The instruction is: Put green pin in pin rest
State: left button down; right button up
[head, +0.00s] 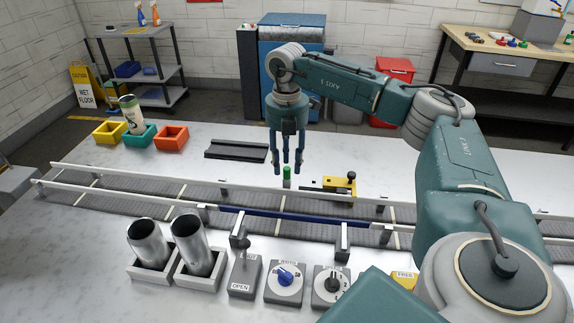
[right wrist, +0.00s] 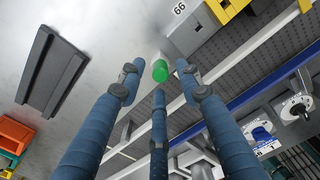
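The green pin (head: 287,173) stands upright by the far rail of the conveyor in the head view. In the right wrist view its green top (right wrist: 160,70) shows between the spread fingertips. My right gripper (head: 287,166) points down, its three blue fingers apart, above or around the pin; contact cannot be told. It also shows in the right wrist view (right wrist: 158,76). No part is clearly marked as the pin rest. A yellow and black fixture (head: 340,185) is right of the pin, and a dark grooved block (head: 236,151) is to its left. My left gripper is out of view.
The conveyor (head: 130,194) with pale rails crosses the table. Yellow, teal and red bins (head: 171,139) stand far left, a can in the teal one.

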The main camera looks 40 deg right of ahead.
aim_at(287, 168)
notch_tip(287, 168, up, 11)
jog(key=b, duration=0.1)
jog(key=shift+f, duration=0.1)
dwell(0.6)
